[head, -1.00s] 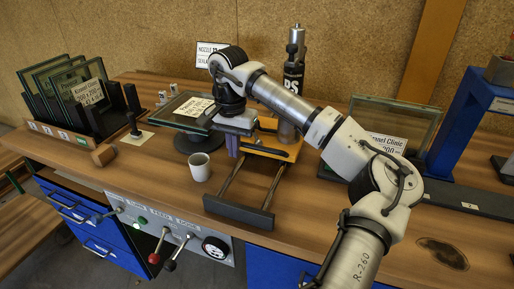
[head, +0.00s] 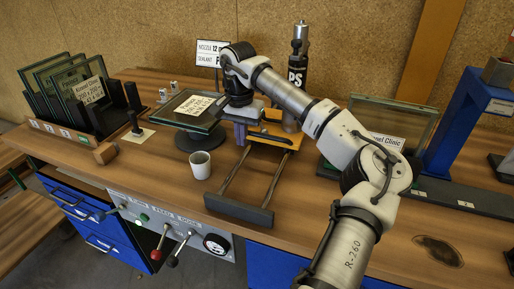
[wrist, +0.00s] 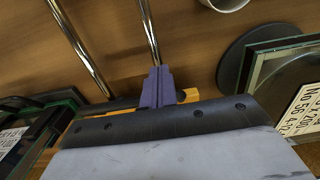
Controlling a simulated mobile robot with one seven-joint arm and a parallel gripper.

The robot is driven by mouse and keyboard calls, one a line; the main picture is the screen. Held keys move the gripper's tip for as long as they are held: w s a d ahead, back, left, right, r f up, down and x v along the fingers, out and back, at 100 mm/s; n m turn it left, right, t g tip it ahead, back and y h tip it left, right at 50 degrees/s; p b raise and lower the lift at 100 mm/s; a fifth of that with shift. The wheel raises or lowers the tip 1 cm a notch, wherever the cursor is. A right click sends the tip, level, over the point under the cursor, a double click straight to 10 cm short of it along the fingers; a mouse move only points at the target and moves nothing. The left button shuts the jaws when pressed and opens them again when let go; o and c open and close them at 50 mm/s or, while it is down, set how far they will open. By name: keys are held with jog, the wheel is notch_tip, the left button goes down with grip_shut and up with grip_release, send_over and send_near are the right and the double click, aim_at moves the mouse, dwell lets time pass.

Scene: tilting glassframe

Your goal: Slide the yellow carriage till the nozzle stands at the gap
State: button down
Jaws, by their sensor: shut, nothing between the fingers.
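The yellow carriage (head: 268,138) sits on two steel rails near their far end, partly hidden under my arm. It bears a tall black sealant cartridge (head: 297,72). A glass pane unit (head: 190,108) lies on a dark round turntable (head: 196,142) left of the carriage. My gripper (head: 240,134) is shut and empty, its purple fingers pointing down at the carriage's front left edge. In the wrist view the fingers (wrist: 157,88) stand beside a yellow carriage edge (wrist: 188,95); I cannot tell whether they touch. The nozzle tip and the gap are not clearly visible.
A white cup (head: 200,165) stands left of the rails, whose front ends meet a dark crossbar (head: 238,209). A rack of panes (head: 88,95) stands at left. A glass stand (head: 375,150) and blue frame (head: 462,125) are at right. Levers (head: 178,248) project in front.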

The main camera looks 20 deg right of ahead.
jog(key=shift+s, duration=0.1)
jog(key=shift+s+a, duration=0.4)
jog(key=shift+s, duration=0.05)
notch_tip(320, 180, up, 7)
jog(key=p, duration=0.5)
dwell(0.4)
